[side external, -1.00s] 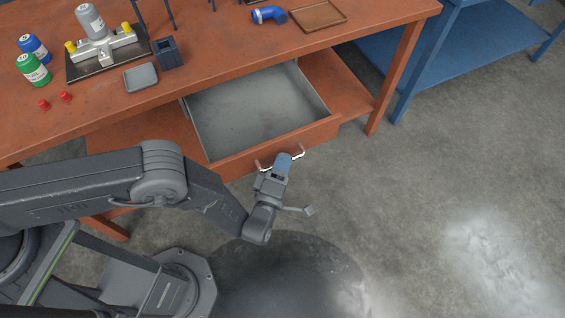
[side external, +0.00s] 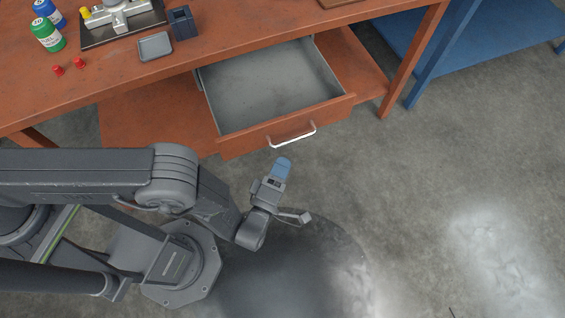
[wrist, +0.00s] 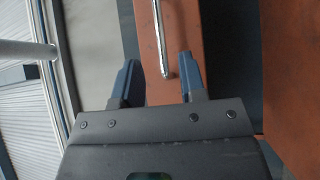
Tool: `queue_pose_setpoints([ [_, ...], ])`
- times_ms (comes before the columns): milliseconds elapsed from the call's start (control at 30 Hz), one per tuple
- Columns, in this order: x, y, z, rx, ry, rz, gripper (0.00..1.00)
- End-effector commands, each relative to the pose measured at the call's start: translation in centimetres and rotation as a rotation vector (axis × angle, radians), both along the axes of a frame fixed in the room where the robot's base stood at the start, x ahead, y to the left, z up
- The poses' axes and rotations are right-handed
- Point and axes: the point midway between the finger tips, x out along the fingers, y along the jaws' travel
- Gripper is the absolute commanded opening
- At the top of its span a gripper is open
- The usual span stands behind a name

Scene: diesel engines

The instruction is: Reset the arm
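My gripper (side external: 283,166) is in front of the workbench, just short of the open drawer's handle (side external: 292,136) and apart from it in the side view. In the wrist view my gripper (wrist: 158,78) shows two blue fingers standing apart with nothing held between them. The metal handle (wrist: 159,40) lies ahead of the fingertips there. The drawer (side external: 270,85) is pulled out and looks empty inside.
The orange workbench (side external: 215,45) carries a grey tray (side external: 155,46), a dark blue box (side external: 183,22), red caps (side external: 58,71) and green and blue bottles (side external: 47,34). A blue bench (side external: 480,40) stands at the right. The floor at the right is clear.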

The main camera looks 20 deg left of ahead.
Motion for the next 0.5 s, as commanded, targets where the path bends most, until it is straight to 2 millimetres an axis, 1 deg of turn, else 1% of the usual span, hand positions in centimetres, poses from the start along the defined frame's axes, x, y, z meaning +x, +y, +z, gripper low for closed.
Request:
queue_pose_setpoints([
  [233,0.0,0.0,0.0,0.001,0.001,0.0,0.38],
  [300,0.3,-0.2,0.3,0.007,0.008,0.001,0.38],
  [367,0.9,-0.6,1.0,0.021,0.026,0.001,0.38],
  [467,2.7,-1.7,3.1,0.068,0.085,-0.003,0.38],
  [500,3.7,-2.1,4.2,0.086,0.116,-0.006,0.38],
])
